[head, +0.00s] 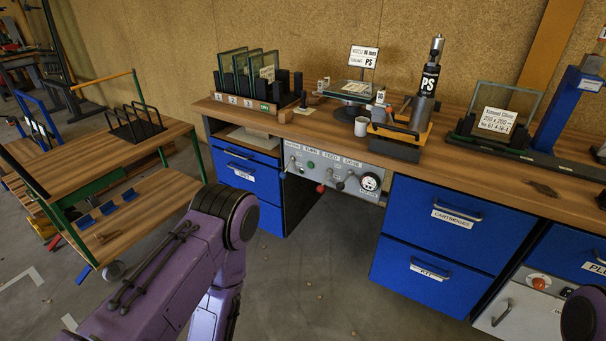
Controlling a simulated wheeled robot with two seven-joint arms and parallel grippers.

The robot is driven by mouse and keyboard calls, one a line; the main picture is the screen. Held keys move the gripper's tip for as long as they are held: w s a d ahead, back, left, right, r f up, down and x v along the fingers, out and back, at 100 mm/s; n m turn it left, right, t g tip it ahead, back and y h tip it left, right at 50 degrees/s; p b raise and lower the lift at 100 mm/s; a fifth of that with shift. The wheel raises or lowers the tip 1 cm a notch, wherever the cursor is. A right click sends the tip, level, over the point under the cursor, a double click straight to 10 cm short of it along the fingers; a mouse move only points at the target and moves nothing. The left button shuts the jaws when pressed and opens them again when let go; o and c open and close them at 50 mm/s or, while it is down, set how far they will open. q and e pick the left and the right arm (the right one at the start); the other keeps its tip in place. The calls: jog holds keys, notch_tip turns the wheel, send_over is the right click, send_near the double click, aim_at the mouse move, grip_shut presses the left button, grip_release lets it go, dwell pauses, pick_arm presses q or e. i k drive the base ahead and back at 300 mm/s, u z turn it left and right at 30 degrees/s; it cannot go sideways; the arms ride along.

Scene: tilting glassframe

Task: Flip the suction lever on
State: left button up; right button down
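A grey control panel (335,172) hangs under the front edge of the workbench. It carries a row of small labels, several levers or knobs and a round gauge (371,181) at its right end. A lever (290,165) sits at the panel's left end, under a label too small to read surely; I cannot tell its position. A red-tipped control (321,188) and a further lever (341,185) sit nearer the middle. My purple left arm is in front, below and left of the panel, apart from it; its gripper is out of view. Only a dark piece of my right arm shows at the lower right.
Blue drawers (445,225) flank the open space under the panel. A wooden cart (140,205) stands left.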

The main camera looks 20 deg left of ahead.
aim_at(283, 175)
jog(key=u, duration=0.6)
jog(key=i, duration=1)
jog(key=u, duration=0.85)
